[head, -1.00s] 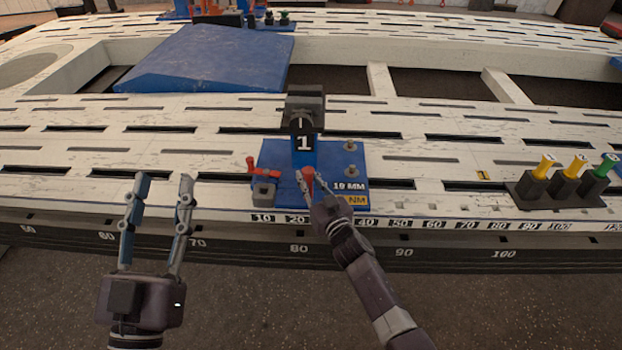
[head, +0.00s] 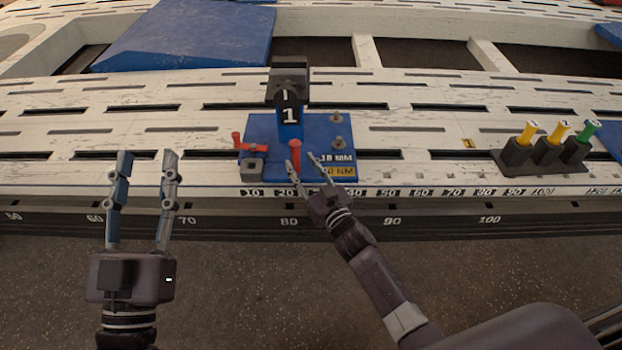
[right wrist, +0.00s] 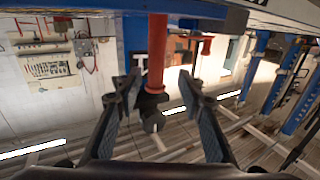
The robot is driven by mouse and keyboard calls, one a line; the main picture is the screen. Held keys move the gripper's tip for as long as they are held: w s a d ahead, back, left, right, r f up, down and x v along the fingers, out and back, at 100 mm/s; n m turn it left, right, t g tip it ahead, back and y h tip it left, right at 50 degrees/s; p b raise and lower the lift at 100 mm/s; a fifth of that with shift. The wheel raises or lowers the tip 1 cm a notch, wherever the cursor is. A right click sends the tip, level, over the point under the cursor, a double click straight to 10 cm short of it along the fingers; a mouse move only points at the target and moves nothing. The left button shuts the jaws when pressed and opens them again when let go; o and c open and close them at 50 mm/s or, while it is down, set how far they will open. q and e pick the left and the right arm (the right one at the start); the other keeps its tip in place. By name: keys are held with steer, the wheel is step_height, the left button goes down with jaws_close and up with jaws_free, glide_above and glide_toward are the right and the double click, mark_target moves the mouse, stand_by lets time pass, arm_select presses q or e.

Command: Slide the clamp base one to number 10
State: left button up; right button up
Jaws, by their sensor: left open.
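Clamp base one is a blue plate (head: 262,128) with a dark clamp head (head: 289,80) and a "1" on its post. It sits on the slotted white bench, its front edge above the scale from about 10 to 40. The number 10 (head: 252,193) is below its left front corner. A red handle (head: 295,153) stands at the front middle of the base. My right gripper (head: 304,158) is open at this handle, which also shows between the spread fingers in the right wrist view (right wrist: 157,50). My left gripper (head: 146,155) is open and empty, left of the base.
A second red lever (head: 252,147) and a grey block (head: 251,166) are at the base's left side. A dark holder (head: 515,155) with yellow and green pieces stands at right. A large blue panel (head: 190,35) lies behind. The bench left of the base is clear.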

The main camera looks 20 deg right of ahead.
steer(key=s+d, duration=0.1)
steer(key=s, duration=0.5)
stand_by(0.3)
